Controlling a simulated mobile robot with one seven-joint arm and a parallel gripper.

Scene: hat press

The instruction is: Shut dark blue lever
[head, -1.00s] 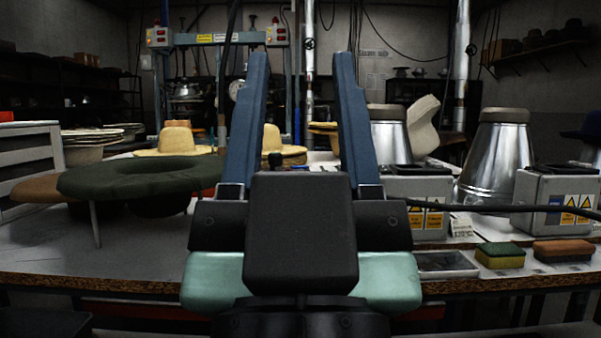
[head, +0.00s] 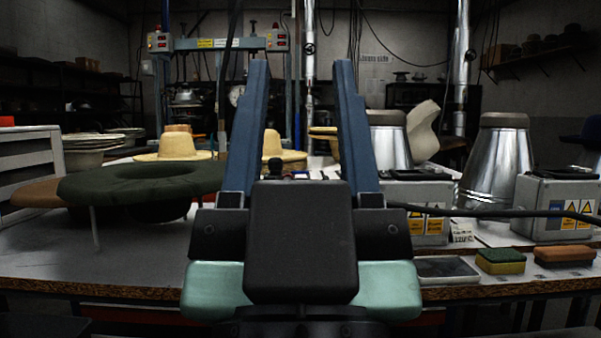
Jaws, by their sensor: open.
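My gripper (head: 301,66) fills the middle of the head view, with two long blue fingers pointing up and spread wide apart. Nothing is held between them. Its black and pale green body hides part of the workbench behind it. I cannot make out a dark blue lever for certain. A small dark knob (head: 273,161) shows low between the fingers, partly hidden by the gripper body; I cannot tell whether it belongs to a lever. A blue-framed press (head: 285,92) stands at the back, partly hidden by the left finger.
The workbench (head: 150,262) spans the front. A dark green ring-shaped pad (head: 90,188) is at left, near straw hats (head: 173,146). Metal cones (head: 497,165) and grey boxes (head: 570,208) stand at right. A sponge (head: 500,262) and a brush (head: 564,257) lie at the right front.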

